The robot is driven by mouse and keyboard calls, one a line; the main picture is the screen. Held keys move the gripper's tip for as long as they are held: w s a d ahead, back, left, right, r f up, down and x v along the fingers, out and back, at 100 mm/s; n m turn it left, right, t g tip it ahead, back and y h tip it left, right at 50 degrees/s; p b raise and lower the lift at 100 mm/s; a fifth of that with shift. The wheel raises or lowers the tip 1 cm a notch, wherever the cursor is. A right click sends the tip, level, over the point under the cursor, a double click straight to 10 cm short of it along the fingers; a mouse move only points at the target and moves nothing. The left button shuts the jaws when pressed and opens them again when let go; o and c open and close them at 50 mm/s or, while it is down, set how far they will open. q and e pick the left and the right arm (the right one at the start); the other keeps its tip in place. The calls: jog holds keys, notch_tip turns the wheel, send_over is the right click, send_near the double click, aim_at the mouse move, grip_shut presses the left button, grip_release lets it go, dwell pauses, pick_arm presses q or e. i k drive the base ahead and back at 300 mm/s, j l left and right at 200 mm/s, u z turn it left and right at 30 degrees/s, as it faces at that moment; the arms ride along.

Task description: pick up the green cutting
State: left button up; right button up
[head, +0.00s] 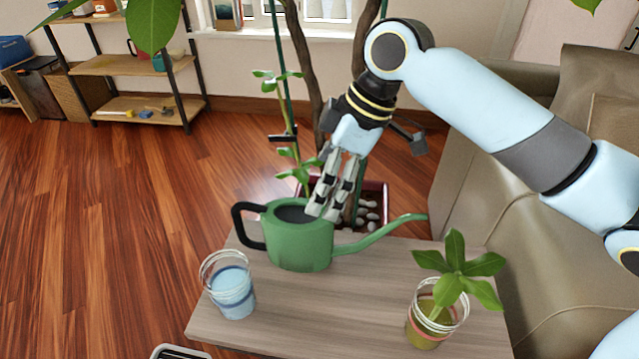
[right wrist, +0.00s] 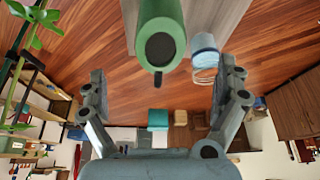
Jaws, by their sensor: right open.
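The green cutting (head: 455,271) has several broad leaves and stands upright in a glass jar (head: 428,322) at the right front of the small table. The jar holds yellowish-green contents and has a reddish band. My right gripper (head: 325,207) is over the green watering can, up and left of the cutting. In the right wrist view its fingers (right wrist: 163,78) are spread, with nothing between them. I cannot make out the cutting in that view. My left gripper is not in view.
The green watering can (head: 300,245) stands at the table's back, its spout reaching right. It also shows in the right wrist view (right wrist: 160,22). A jar with blue contents (head: 232,292) stands front left. The wooden table (head: 340,315) is bare between the jars. A sofa (head: 560,190) is at right.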

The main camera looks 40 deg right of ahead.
aim_at(454, 281)
jog(key=k+j, duration=0.8)
jog(key=j, duration=0.1)
